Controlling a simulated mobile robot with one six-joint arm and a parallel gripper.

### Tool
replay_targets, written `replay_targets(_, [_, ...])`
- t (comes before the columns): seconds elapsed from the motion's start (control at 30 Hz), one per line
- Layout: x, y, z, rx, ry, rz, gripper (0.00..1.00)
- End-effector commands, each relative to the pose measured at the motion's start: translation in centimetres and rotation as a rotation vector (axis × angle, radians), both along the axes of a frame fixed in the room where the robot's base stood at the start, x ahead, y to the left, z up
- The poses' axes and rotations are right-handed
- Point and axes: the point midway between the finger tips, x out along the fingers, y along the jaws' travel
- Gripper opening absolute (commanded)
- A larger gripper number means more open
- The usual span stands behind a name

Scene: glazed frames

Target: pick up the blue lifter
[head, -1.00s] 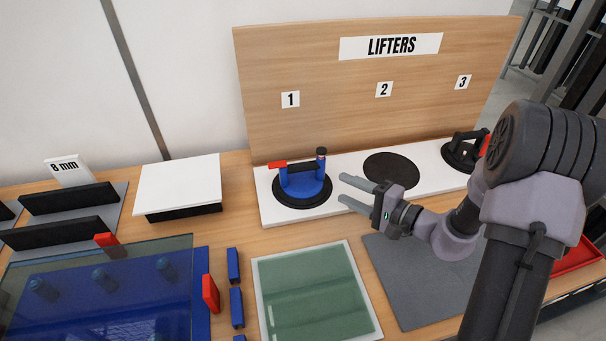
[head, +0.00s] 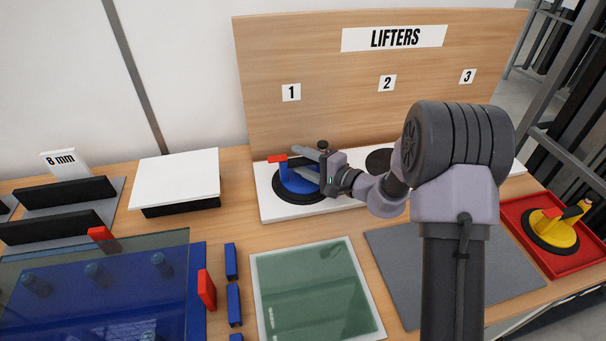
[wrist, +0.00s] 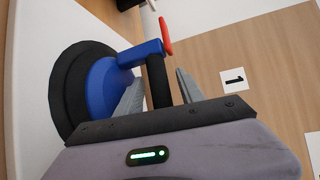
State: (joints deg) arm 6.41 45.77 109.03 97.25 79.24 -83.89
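The blue lifter (head: 297,184) stands on its round black pad on the white shelf (head: 275,210), below the number 1 label. It has a red lever and a black grip bar. My gripper (head: 307,158) is at the lifter's upper right part in the head view. In the wrist view the blue body (wrist: 101,84) lies to the left, and the black grip bar (wrist: 158,80) runs between my two fingers. Narrow gaps show beside the bar, so the fingers are open around it. The lifter's right side is partly hidden by my gripper in the head view.
A dark round pad (head: 379,160) under number 2 is partly behind my arm. A yellow lifter (head: 556,230) sits in a red tray (head: 515,215) at right. A green glass pane (head: 315,290), a grey mat (head: 460,270) and a white-topped box (head: 178,178) lie around.

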Motion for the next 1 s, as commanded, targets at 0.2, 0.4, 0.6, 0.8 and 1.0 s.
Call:
replay_targets(0.2, [-0.01, -0.03, 0.00, 0.000, 0.000, 0.000, 0.00])
replay_targets(0.4, [-0.02, -0.04, 0.00, 0.000, 0.000, 0.000, 0.00])
replay_targets(0.6, [-0.03, -0.04, -0.01, 0.000, 0.000, 0.000, 0.00])
replay_targets(0.8, [-0.04, -0.05, -0.01, 0.000, 0.000, 0.000, 0.00])
replay_targets(1.0, [-0.03, -0.06, -0.02, 0.000, 0.000, 0.000, 0.00])
